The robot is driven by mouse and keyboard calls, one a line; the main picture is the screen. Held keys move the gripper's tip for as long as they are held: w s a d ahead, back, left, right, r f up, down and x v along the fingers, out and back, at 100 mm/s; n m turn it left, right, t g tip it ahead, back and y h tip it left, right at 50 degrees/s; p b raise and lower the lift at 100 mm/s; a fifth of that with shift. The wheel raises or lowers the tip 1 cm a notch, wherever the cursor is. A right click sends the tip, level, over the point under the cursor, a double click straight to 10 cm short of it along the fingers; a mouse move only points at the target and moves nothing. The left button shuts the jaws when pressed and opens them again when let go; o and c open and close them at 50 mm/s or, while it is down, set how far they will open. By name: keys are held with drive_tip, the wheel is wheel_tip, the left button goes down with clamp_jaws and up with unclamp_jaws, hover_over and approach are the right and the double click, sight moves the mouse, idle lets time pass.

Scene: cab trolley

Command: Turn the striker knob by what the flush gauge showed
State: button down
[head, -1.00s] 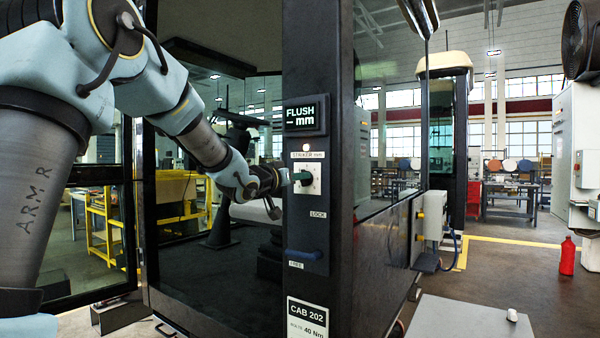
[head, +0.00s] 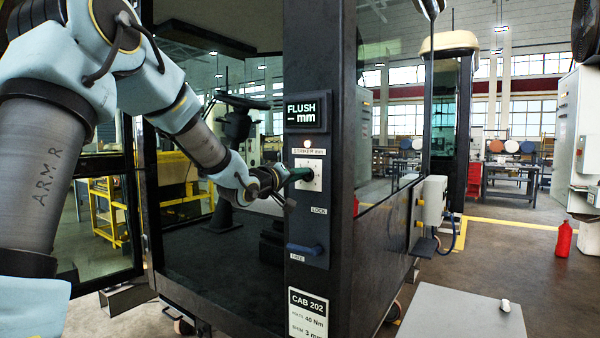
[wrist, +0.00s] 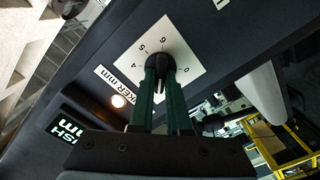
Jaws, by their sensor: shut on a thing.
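The striker knob (wrist: 158,66) is black and sits on a white dial plate (wrist: 187,46), which also shows on the dark cab post in the head view (head: 316,164). The numbers 0, 6, 5 and 4 are readable on the dial. My gripper (wrist: 160,70) is shut on the knob with its dark green fingers on either side. The fingers hide part of the dial, and I cannot tell the knob's exact setting. The flush gauge (head: 306,113) above shows "FLUSH" and a dash before "mm", no number. A small lamp (wrist: 118,101) by the STRIKER label glows.
Below the knob is a blue handle (head: 304,249) between the LOCK and FREE labels. A CAB 202 label (head: 308,313) is lower on the post. A grey-topped surface (head: 460,312) stands at the lower right. A red bottle (head: 563,240) stands on open floor.

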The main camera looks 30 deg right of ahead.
idle(0.4)
drive_tip(key=c, duration=0.9)
unclamp_jaws()
drive_tip(key=b+v, duration=0.3)
drive_tip(key=v, duration=0.8)
drive_tip(key=shift+w, duration=0.1)
